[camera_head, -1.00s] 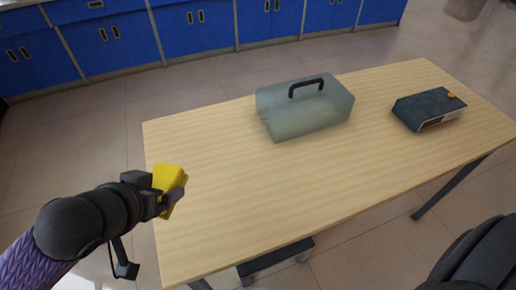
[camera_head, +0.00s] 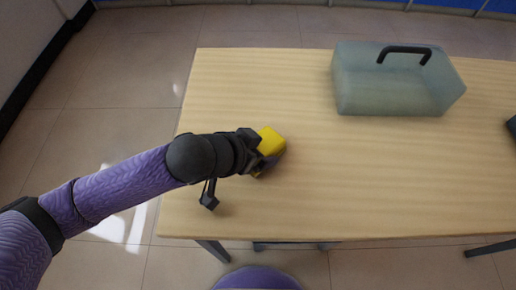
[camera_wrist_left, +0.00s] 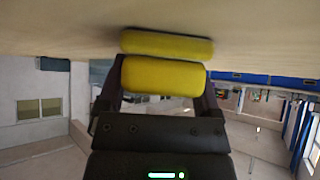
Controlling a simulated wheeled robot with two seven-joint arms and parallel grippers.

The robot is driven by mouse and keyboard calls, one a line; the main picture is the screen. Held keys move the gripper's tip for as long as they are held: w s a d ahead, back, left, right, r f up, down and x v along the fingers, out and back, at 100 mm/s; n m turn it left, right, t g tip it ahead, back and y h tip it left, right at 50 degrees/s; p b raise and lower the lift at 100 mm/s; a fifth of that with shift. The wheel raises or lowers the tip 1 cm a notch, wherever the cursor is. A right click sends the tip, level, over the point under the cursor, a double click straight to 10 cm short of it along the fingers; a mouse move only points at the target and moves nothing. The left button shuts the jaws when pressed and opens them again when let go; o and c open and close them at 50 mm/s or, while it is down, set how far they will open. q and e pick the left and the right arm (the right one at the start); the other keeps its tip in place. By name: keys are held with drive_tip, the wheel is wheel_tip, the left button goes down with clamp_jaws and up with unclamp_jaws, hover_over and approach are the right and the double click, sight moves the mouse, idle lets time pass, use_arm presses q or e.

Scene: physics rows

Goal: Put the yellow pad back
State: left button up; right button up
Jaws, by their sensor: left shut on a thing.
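The yellow pad (camera_head: 270,141) is in the jaws of my left gripper (camera_head: 264,157), over the left part of the wooden table (camera_head: 330,190). The gripper partly covers it in the head view. In the left wrist view the pad (camera_wrist_left: 163,77) sits between the two dark fingers, close to the table surface, which fills the top of that view. A second yellow band shows between the pad and the table there; I cannot tell whether it is a reflection or part of the pad. I cannot tell whether the pad touches the table. My right gripper is out of view.
A translucent grey-green box (camera_head: 385,85) with a black handle stands at the back right of the table. A dark object (camera_head: 512,126) is cut off at the right edge. The table's middle and front are clear.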

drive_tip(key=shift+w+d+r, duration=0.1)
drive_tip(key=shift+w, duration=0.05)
use_arm(q)
drive_tip(key=o, duration=1.1)
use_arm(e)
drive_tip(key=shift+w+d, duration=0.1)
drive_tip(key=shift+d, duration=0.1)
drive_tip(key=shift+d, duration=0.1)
use_arm(q)
drive_tip(key=p+v, duration=0.6)
drive_tip(key=v, duration=0.6)
drive_tip(key=shift+r, duration=0.1)
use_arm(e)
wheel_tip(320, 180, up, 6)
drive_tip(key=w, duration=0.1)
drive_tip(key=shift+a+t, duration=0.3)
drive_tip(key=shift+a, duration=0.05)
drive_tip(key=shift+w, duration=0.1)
